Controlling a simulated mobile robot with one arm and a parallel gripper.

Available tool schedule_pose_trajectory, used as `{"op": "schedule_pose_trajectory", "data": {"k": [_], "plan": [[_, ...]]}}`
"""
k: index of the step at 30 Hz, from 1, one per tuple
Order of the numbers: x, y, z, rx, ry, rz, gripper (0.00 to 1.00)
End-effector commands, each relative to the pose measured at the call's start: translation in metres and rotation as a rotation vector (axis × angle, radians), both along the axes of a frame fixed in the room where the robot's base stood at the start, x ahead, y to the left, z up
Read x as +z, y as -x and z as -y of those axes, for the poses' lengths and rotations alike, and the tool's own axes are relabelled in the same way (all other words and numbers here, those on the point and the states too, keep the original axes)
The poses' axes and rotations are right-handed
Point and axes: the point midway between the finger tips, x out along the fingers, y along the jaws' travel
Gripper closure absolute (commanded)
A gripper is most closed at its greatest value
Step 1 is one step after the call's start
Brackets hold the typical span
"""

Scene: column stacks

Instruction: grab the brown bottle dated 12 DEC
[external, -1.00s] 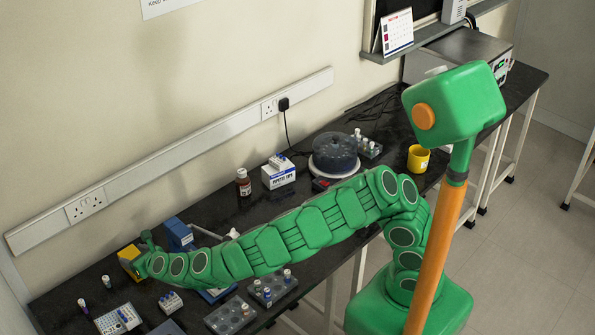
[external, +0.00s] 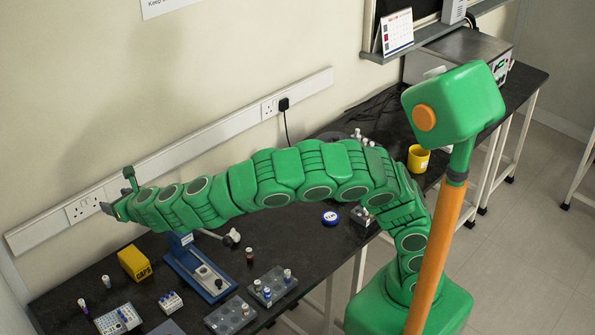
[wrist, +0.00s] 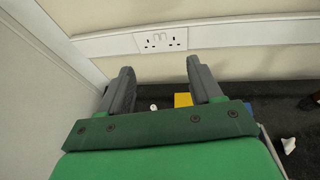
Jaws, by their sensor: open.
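The brown bottle dated 12 DEC cannot be made out in either view now; my raised arm covers the part of the bench by the wall where a brown bottle stood earlier. No 12 DEC date is readable. My gripper (external: 108,207) is at the far left of the external view, raised near the wall above the bench. In the wrist view its two fingers (wrist: 160,75) are spread apart with nothing between them, pointing toward the wall socket.
A yellow CAPS box (external: 134,264), a blue stand (external: 205,272), a small dark red vial (external: 249,256) and a grey rack (external: 272,287) stand on the black bench. A wall socket (external: 85,207) is close behind my gripper. A yellow mug (external: 418,158) is farther right.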

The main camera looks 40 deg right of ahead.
Motion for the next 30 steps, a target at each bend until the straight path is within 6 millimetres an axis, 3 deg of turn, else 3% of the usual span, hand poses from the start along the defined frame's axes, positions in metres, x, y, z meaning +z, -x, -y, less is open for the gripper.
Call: {"op": "schedule_pose_trajectory", "data": {"k": [14, 23, 30], "plan": [[0.045, 0.0, 0.0, 0.0, -0.003, 0.0, 0.36], [0.069, -0.035, 0.042, -0.034, 0.114, 0.102, 0.36], [0.099, -0.068, 0.087, -0.073, 0.247, 0.211, 0.36]]}}
